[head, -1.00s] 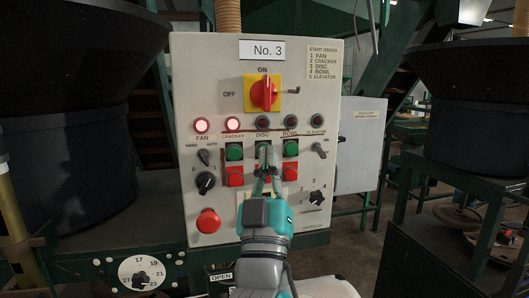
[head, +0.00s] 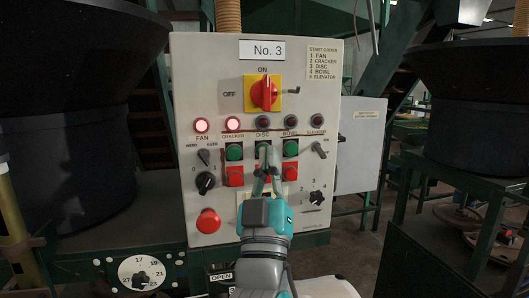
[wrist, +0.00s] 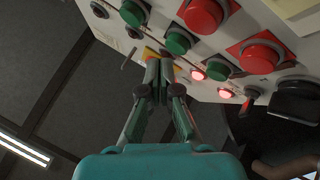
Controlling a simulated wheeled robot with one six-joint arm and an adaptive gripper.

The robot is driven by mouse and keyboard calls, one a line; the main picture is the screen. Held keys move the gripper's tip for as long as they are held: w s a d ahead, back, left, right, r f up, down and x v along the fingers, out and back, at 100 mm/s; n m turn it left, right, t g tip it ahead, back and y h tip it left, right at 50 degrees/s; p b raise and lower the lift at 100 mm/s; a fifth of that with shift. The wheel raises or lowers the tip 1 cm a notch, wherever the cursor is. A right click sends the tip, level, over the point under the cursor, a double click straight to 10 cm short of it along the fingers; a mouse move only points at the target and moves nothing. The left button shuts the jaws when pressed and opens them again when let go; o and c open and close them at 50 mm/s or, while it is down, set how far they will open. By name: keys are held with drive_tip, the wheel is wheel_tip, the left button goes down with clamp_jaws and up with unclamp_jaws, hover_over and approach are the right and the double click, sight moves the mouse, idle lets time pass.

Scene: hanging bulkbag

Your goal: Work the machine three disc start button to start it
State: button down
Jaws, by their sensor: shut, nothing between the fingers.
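The machine three panel (head: 225,60) is upright in front of me, marked No. 3. The green disc start button shows in the wrist view (wrist: 178,41), just right of my fingertips; in the head view my fingers mostly cover it. My gripper (head: 265,149) is shut and empty, its tips at the disc column, also in the wrist view (wrist: 158,55). I cannot tell whether the tips touch the button or panel. The disc lamp (head: 263,121) is dark. The red disc button (wrist: 203,15) lies beside the green one.
The fan lamp (head: 201,125) and cracker lamp (head: 233,124) glow red. The green cracker button (head: 234,152) and green bowl button (head: 291,148) flank my fingers. The main switch (head: 264,92) points to ON. A red mushroom button (head: 208,220) is at the lower left.

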drive_tip(key=shift+w+a, duration=0.1)
drive_tip(key=shift+w, duration=0.3)
